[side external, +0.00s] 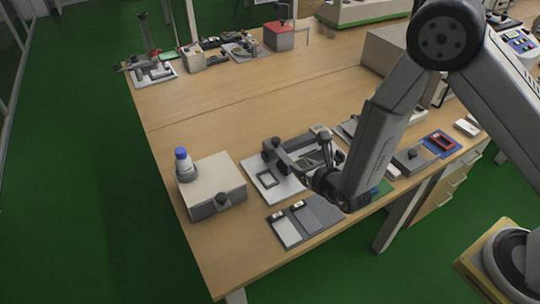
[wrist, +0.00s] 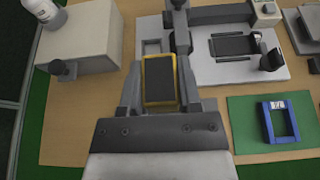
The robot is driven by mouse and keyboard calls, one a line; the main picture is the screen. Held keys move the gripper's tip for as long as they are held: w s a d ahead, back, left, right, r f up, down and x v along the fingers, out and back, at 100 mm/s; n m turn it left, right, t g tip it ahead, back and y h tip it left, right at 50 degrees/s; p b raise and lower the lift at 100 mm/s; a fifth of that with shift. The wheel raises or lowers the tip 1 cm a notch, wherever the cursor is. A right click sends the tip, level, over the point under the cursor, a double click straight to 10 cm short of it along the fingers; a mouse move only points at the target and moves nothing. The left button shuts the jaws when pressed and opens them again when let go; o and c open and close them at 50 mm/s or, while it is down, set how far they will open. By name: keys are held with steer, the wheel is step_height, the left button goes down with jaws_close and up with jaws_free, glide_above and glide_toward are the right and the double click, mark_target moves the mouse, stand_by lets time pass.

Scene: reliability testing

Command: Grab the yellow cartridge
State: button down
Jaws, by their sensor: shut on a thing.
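The yellow cartridge, a yellow frame around a dark grey face (wrist: 160,82), is between the two fingers of my gripper (wrist: 161,76) in the wrist view. A finger is against each of its long sides, and my gripper is shut on it. In the side view my gripper (side external: 318,172) is low over the front of the bench, beside the test fixture on its white plate (side external: 288,187). I cannot make out the cartridge there; my gripper and wrist hide that spot. Whether it touches the surface below is unclear.
A beige box (side external: 212,184) with a black knob and a blue-capped bottle (side external: 184,164) stands left. A grey tray (side external: 318,213) lies at the front edge. A blue frame (wrist: 281,121) lies on a green mat (wrist: 240,137) at right. The bench's middle (side external: 230,120) is clear.

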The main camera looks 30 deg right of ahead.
steer(key=shift+s+d+r, duration=0.15)
steer(key=shift+s+r, duration=0.15)
steer(key=shift+s, duration=0.3)
stand_by(0.3)
